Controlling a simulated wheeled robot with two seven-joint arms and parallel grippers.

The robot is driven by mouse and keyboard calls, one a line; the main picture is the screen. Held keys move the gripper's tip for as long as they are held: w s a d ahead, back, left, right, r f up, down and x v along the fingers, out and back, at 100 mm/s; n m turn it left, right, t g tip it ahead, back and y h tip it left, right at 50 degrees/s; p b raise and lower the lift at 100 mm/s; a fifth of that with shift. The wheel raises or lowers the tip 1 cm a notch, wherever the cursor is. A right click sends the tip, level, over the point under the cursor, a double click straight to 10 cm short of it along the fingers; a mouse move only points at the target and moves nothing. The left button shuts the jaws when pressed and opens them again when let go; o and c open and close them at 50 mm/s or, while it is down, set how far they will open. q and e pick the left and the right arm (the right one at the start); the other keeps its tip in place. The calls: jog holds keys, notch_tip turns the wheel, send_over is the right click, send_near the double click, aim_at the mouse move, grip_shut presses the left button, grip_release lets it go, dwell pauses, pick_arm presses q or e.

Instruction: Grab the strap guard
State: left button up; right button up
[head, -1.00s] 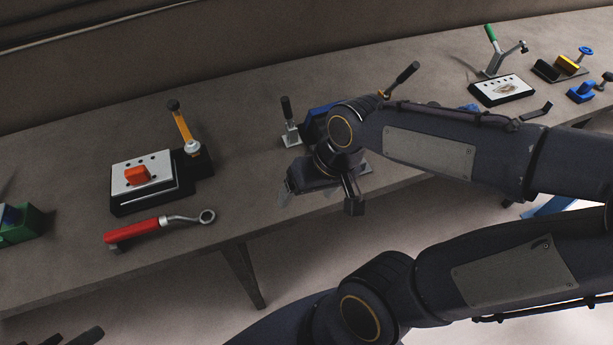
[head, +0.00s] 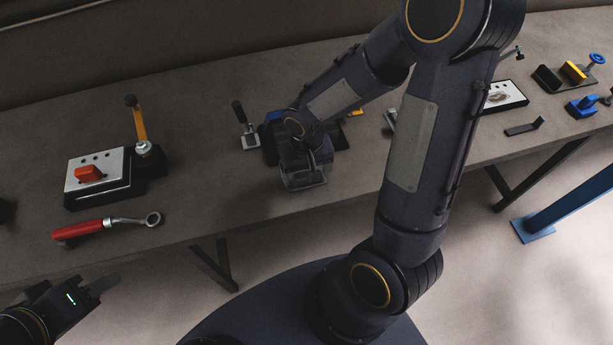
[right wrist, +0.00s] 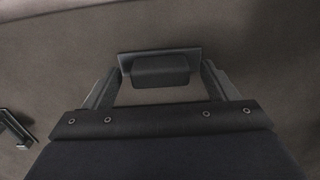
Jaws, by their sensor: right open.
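A dark angled piece (right wrist: 160,69), which looks like the strap guard, shows in the right wrist view as a block in front of a wider plate. My right gripper (right wrist: 158,90) is open, with one finger on each side of this piece. Contact between the fingers and the piece cannot be made out. In the head view my right gripper (head: 304,180) hangs over the front part of the table and hides the piece. My left gripper (head: 75,285) is at the lower left, in front of the table; its finger gap is unclear.
A blue and black fixture (head: 270,137) with a black-handled lever (head: 242,120) stands behind my right gripper. A red-handled wrench (head: 85,228) and a white-topped block (head: 95,172) lie to the left. A small black bracket (head: 524,128) lies on the right. Bare table (head: 200,195) lies between.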

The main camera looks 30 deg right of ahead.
jog(key=shift+f, duration=0.55)
jog(key=c, duration=1.1)
jog(key=shift+r, duration=0.15)
